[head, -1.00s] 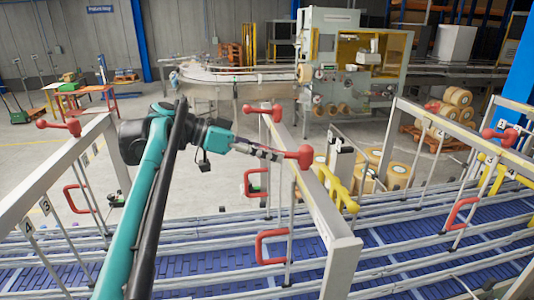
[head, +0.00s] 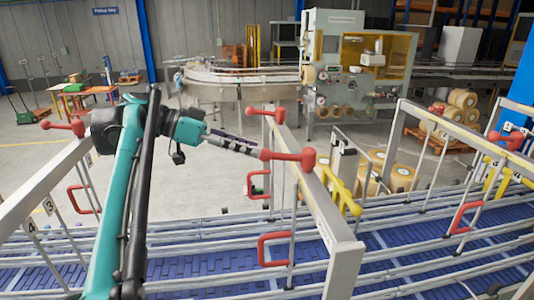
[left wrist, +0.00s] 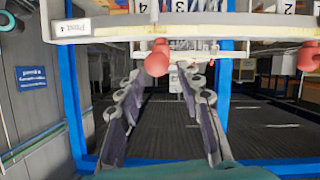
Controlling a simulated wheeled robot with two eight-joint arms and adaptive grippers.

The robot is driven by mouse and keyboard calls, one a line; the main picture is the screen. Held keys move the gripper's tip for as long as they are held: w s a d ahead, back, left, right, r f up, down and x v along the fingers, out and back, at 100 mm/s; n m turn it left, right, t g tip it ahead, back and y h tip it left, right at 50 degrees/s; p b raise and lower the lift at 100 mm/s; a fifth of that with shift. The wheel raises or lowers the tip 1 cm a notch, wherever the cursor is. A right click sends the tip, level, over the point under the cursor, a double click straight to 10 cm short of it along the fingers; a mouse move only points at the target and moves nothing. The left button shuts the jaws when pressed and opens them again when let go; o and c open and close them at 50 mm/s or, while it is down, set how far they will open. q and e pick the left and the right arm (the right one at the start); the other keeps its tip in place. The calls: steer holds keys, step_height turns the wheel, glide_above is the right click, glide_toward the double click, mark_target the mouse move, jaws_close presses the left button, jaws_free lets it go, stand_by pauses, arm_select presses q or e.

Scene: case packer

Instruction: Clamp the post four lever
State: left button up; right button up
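My left gripper (head: 258,151) reaches in from the left in the head view. Its tips are beside the left end of a red lever (head: 290,155) with a round knob, on top of the middle rail. In the left wrist view, my two fingers (left wrist: 165,85) are spread apart with nothing between their pads. The red lever (left wrist: 157,60) is seen nearly end-on just beyond the tips, in line with the gap. A plate on the beam (left wrist: 72,28) shows upside down and seems to read post 4. My right gripper is not in view.
Another red lever (head: 268,112) stands farther back on the same rail, and one (head: 62,127) on the left rail. Yellow handles (head: 342,192) hang right of the middle rail. Blue conveyor lanes (head: 200,270) run below. A packing machine (head: 350,70) stands behind.

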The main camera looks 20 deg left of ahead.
arm_select(q)
steer(key=v, duration=0.4)
steer(key=shift+s+a+r, duration=0.15)
steer(key=shift+a, duration=0.2)
